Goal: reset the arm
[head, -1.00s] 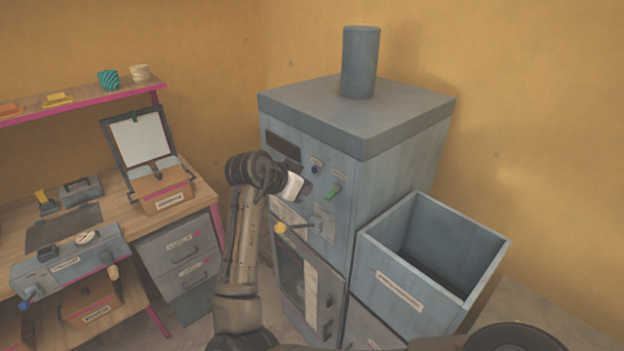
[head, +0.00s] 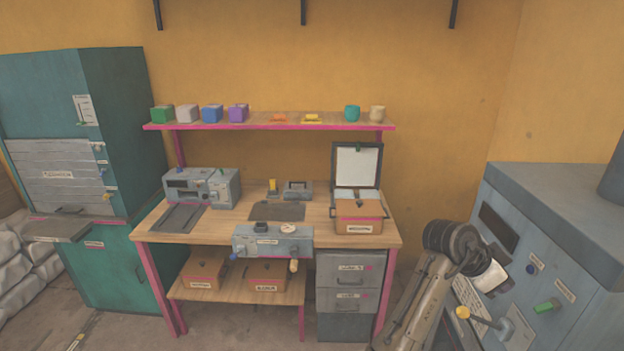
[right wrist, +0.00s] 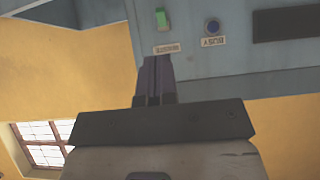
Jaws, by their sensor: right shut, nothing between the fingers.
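My right arm comes up from the bottom right of the head view, with its dark round wrist in front of the grey-blue machine (head: 560,225). My right gripper shows best in the right wrist view (right wrist: 154,75), where its dark fingers are together with nothing between them. The fingers point towards the machine's panel, close to a green switch (right wrist: 161,18) and a blue button labelled BUSY (right wrist: 212,27). Whether they touch the panel cannot be told. The left gripper is not in view.
A wooden workbench (head: 330,215) with a pink-edged shelf (head: 270,124) stands in the middle. Grey drawers (head: 347,280) stand at its right end. A teal cabinet (head: 112,130) stands at the left. Some floor shows between the cabinet and the bench.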

